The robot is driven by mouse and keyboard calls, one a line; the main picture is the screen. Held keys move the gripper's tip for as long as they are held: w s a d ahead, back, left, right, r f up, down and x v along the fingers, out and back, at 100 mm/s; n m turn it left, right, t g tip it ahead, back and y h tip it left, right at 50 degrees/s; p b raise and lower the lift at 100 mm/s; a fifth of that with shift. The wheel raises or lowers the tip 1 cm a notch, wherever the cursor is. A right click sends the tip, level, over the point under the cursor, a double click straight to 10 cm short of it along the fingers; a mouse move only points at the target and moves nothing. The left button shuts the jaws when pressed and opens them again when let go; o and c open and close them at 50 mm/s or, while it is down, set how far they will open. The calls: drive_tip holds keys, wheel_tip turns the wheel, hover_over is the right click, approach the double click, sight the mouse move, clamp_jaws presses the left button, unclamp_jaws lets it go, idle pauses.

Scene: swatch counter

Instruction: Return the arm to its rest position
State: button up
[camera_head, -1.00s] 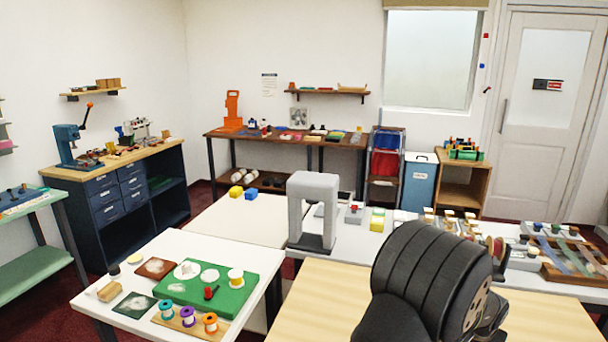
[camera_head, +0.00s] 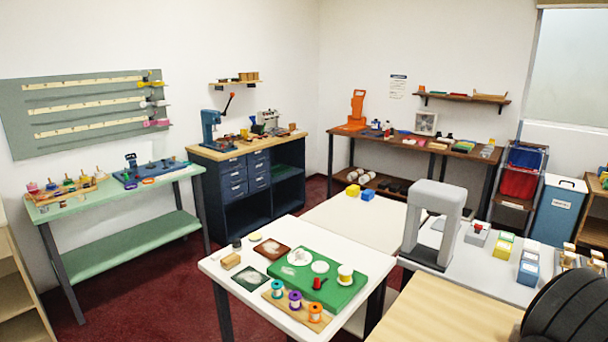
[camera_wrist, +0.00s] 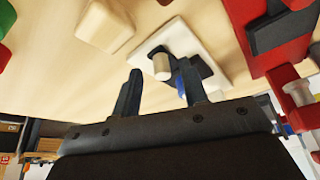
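My gripper (camera_wrist: 161,88) shows in the wrist view with its two dark fingers apart and a gap between them. It holds nothing that I can see. Past the fingertips is a white square plate (camera_wrist: 205,38) with a pale cylinder (camera_wrist: 161,66) standing on it, apart from the fingers. A dark piece with some blue lies partly behind the right finger. In the head view, only a dark ribbed part of my arm shows in the lower right corner; the gripper is outside that view.
In the wrist view, red blocks (camera_wrist: 284,92) are on the right and a cream block (camera_wrist: 105,25) on the left. In the head view, a grey arch-shaped stand (camera_head: 434,190), a white table (camera_head: 222,264) with a green board (camera_head: 345,294), and a pale wooden top (camera_head: 450,315) are near.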

drive_tip(key=v, duration=1.7)
drive_tip(key=x, duration=1.7)
drive_tip(key=shift+w+d+f, duration=0.35)
drive_tip(key=shift+w+d, duration=0.15)
drive_tip(key=shift+d, duration=0.15)
drive_tip(key=shift+w+d, duration=0.25)
